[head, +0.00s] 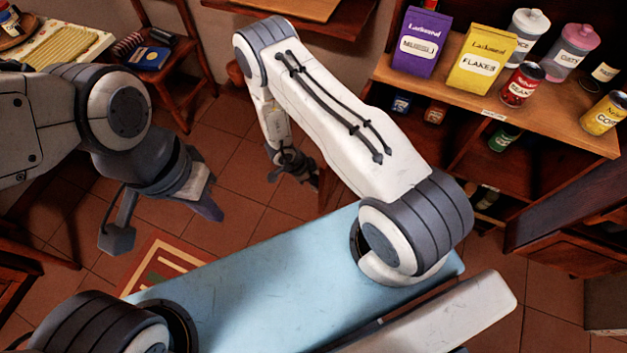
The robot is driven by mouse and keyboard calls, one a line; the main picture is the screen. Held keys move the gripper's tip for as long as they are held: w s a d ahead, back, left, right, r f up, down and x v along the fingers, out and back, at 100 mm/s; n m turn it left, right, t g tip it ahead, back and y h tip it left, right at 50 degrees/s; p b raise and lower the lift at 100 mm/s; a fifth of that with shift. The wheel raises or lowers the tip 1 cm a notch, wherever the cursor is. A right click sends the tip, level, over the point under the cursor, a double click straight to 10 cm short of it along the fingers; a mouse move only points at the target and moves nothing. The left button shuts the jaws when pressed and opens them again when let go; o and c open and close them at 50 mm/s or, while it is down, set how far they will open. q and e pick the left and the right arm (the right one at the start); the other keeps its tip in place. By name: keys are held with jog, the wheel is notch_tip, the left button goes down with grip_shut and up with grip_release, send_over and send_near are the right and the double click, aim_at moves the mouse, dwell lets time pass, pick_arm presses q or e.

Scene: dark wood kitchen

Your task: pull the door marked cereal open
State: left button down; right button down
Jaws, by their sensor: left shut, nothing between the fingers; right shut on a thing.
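My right gripper (292,168) is low at the middle of the head view, shut, beside a narrow strip of dark wood (321,183). The strip looks like the edge of a door; my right arm hides most of it, and no cereal mark is readable. What the fingers hold is too small to see clearly, but it appears to be the door's handle. The cabinet (462,150) at the right shows open shelves under its top. My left gripper (160,222) is shut and empty, above the floor at the left.
A purple box (424,45), a yellow FLAKES box (481,60), a red can (522,84) and several jars and cans stand on the cabinet top. A chair (165,75) stands at the back left. Tiled floor is free between my arms.

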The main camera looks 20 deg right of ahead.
jog(key=shift+s+a+f, duration=0.1)
jog(key=shift+s+a, duration=0.1)
jog(key=shift+s, duration=0.05)
jog(key=c, duration=0.9)
grip_release()
jog(key=shift+w, duration=0.1)
jog(key=p+v, duration=0.1)
jog(key=v, duration=0.9)
jog(key=shift+r, duration=0.3)
